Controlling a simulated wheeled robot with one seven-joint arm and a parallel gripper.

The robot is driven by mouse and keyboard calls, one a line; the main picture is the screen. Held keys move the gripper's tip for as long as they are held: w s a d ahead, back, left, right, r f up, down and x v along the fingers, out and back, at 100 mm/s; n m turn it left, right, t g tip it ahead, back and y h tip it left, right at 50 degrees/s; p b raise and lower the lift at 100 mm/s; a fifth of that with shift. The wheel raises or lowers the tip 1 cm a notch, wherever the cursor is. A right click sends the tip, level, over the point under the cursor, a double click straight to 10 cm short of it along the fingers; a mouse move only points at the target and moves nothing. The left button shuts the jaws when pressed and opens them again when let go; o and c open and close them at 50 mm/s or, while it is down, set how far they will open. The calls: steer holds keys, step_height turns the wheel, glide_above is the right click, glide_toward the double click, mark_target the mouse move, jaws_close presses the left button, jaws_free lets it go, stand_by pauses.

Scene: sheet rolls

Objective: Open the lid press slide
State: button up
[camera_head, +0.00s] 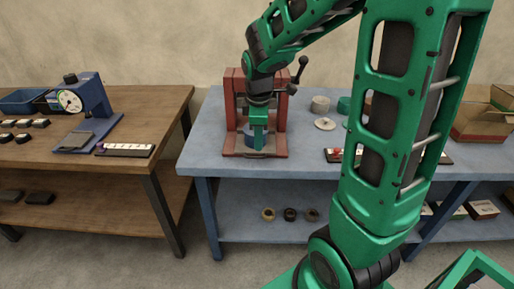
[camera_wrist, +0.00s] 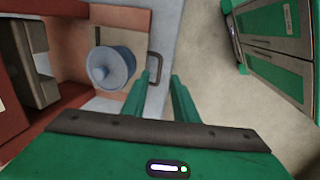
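The red lid press (camera_head: 237,92) stands on the blue table, with a dark lever at its upper right. In the wrist view its pale reddish slide plate (camera_wrist: 130,19) carries a blue-grey lidded pot (camera_wrist: 117,66). A dark U-shaped handle (camera_wrist: 158,62) sticks out from the slide's edge. My gripper (camera_wrist: 161,77) is open, its two green fingertips apart at the near end of the handle. I cannot tell whether the handle lies between the fingers or touches them. In the head view my gripper (camera_head: 258,150) is low in front of the press and hides part of the pot and slide.
The blue table (camera_head: 205,150) holds pale round pieces (camera_head: 322,110) right of the press and a cardboard box (camera_head: 485,120) at far right. A wooden table (camera_head: 60,165) with a blue dial device (camera_head: 88,98) stands left, across a gap.

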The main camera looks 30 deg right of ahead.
steer(key=shift+s+a+r, duration=0.1)
steer(key=shift+s+r, duration=0.05)
steer(key=shift+r, duration=0.8)
steer(key=shift+s+a+r, duration=0.1)
steer(key=shift+s+r, duration=0.05)
steer(key=shift+r, duration=0.75)
steer(key=shift+d, duration=0.1)
steer(key=s+d+m+g, duration=0.1)
steer(key=s+d+m, duration=0.1)
steer(key=s+m, duration=0.6)
steer(key=s+d+m+y, duration=0.1)
steer(key=s+d+m, duration=0.1)
steer(key=s+m, duration=0.7)
steer(key=s, duration=0.8)
steer(key=shift+d+m+g, duration=0.15)
steer(key=shift+m+g, duration=0.15)
steer(key=shift+g, duration=0.1)
steer(key=shift+w+f, duration=0.2)
steer(key=shift+w, duration=0.45)
